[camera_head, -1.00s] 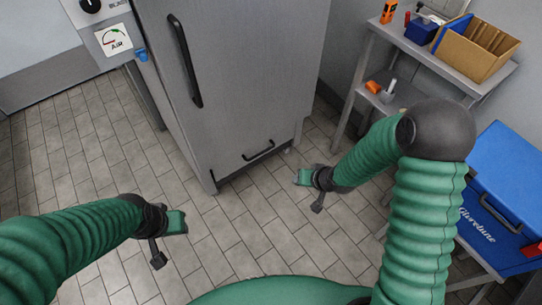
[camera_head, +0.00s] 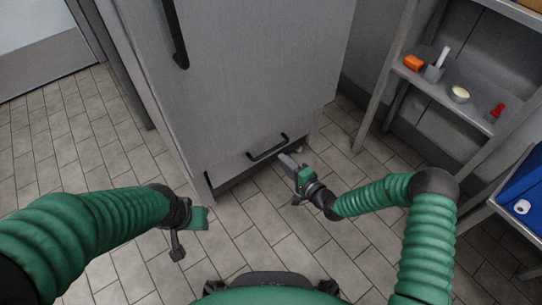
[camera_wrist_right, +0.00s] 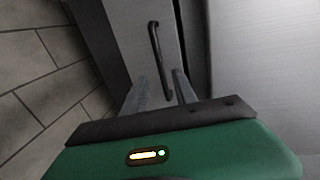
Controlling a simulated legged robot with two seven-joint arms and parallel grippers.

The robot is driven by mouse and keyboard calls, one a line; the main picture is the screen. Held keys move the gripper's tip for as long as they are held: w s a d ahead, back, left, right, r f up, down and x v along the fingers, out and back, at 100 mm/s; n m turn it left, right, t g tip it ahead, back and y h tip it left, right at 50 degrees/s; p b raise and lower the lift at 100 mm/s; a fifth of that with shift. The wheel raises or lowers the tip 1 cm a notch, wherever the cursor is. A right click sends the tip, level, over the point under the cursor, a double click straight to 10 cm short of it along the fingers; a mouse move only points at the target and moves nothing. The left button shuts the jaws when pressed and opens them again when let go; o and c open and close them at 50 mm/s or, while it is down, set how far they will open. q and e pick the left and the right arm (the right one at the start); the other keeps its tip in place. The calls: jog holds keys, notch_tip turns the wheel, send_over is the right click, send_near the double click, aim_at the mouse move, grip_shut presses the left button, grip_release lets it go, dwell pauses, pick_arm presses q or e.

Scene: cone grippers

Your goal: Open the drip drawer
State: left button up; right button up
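The drip drawer is the low front panel (camera_head: 235,174) of a tall grey cabinet, with a black bar handle (camera_head: 268,147). The drawer looks closed. My right gripper (camera_head: 286,160) is just in front of the handle's right end, pointing at the panel. In the right wrist view its two grey fingers (camera_wrist_right: 159,84) are apart, and the handle (camera_wrist_right: 156,45) runs lengthwise between and beyond them. I cannot tell whether they touch it. My left gripper (camera_head: 200,217) hangs over the floor left of the drawer; its fingers are not clear.
The cabinet door has a larger black handle (camera_head: 176,35) higher up. A grey shelf unit (camera_head: 437,93) at the right holds an orange item (camera_head: 413,63) and small tools. The tiled floor before the cabinet is clear.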

jog(key=b+x, duration=0.4)
jog(key=x, duration=0.5)
grip_shut()
jog(key=shift+s, duration=0.1)
dwell(0.9)
